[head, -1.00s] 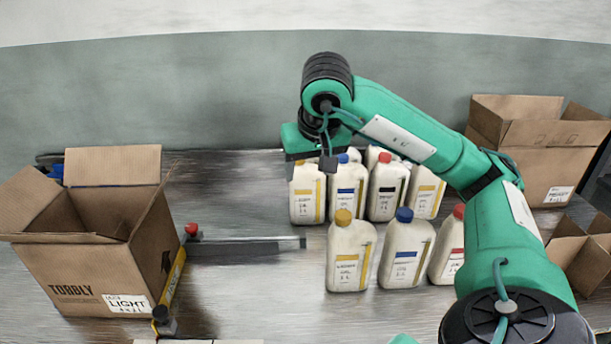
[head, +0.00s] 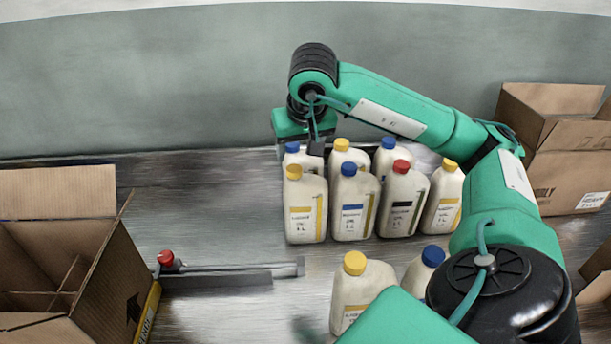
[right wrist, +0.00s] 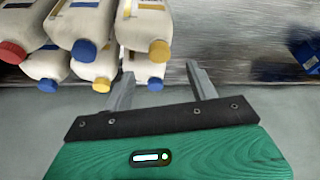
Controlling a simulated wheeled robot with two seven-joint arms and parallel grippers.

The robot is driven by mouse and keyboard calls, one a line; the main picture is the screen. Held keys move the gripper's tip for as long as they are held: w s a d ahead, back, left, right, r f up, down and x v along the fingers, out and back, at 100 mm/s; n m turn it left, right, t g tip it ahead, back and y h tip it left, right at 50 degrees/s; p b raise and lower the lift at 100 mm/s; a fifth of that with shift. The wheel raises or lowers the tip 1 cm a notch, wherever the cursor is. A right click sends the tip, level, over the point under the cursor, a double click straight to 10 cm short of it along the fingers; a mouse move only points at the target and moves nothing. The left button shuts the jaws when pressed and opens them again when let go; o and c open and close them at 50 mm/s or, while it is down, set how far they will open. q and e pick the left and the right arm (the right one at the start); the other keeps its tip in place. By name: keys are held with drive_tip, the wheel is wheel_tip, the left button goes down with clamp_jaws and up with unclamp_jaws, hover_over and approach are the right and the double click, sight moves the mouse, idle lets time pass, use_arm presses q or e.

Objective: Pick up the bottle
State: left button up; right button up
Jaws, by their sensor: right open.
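Several cream oil bottles stand upright in rows on the table. The front-row bottles of the back group include a yellow-capped one (head: 306,212), a blue-capped one (head: 352,205) and a red-capped one (head: 402,205). My right gripper (head: 300,140) is at the far left corner of this group, over the blue-capped back bottle (head: 303,158). My left gripper is not in view.
An open cardboard box (head: 97,278) stands at the left, with a rail (head: 230,272) and red knob (head: 165,258) beside it. Another open box (head: 565,165) stands at the back right. Two nearer bottles, yellow-capped (head: 360,288) and blue-capped (head: 423,268), are partly hidden by my arm.

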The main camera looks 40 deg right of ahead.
sight(296, 170)
drive_tip(key=x, duration=0.3)
drive_tip(key=shift+w+d+f, duration=0.1)
drive_tip(key=shift+f, duration=0.15)
drive_tip(key=shift+w+f, duration=0.1)
drive_tip(key=shift+f, duration=0.25)
drive_tip(key=p+x, duration=0.1)
drive_tip(key=x, duration=0.3)
drive_tip(key=shift+d+f, duration=0.1)
drive_tip(key=shift+d, duration=0.05)
drive_tip(key=shift+f, duration=0.2)
drive_tip(key=shift+w, duration=0.1)
drive_tip(key=shift+c, duration=0.9)
use_arm(q)
drive_tip(key=shift+s+r, duration=0.2)
drive_tip(key=shift+s, duration=0.45)
use_arm(e)
clamp_jaws()
